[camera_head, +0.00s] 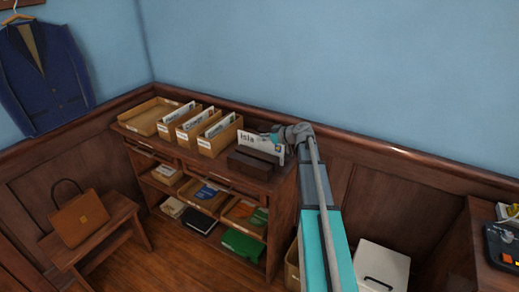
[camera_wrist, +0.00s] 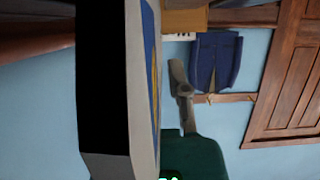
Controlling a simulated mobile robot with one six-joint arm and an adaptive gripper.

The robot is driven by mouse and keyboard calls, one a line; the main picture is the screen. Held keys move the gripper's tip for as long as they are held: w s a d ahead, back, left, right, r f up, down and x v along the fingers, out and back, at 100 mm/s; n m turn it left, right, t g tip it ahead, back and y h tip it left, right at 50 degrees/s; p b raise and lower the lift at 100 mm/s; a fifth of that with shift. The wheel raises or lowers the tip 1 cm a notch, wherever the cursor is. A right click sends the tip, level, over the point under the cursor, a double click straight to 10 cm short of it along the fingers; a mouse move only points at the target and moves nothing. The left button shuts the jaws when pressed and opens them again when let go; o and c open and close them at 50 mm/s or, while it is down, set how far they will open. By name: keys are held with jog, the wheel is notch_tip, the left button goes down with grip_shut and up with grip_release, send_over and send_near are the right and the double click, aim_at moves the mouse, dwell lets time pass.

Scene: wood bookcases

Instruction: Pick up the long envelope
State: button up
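A white envelope with dark print (camera_head: 262,147) stands upright in a dark wooden holder (camera_head: 252,164) at the right end of the bookcase top. I cannot tell whether it is the long envelope. My gripper (camera_head: 276,136) is at its upper right edge in the head view; contact is unclear. In the wrist view, a grey finger and dark green part of my gripper (camera_wrist: 183,105) show right of a very close grey and black slab (camera_wrist: 143,90) with a blue and yellow face. The slab hides much of the view, and the finger gap is not clear.
Lower shelves hold trays and books. A blue wall rises behind. A bench with a brown bag (camera_head: 80,218) is at left.

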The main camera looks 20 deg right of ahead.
grip_shut()
jog(key=shift+r, duration=0.2)
notch_tip(320, 180, up, 10)
jog(key=p, duration=1)
jog(key=shift+f, duration=0.2)
dwell(1.7)
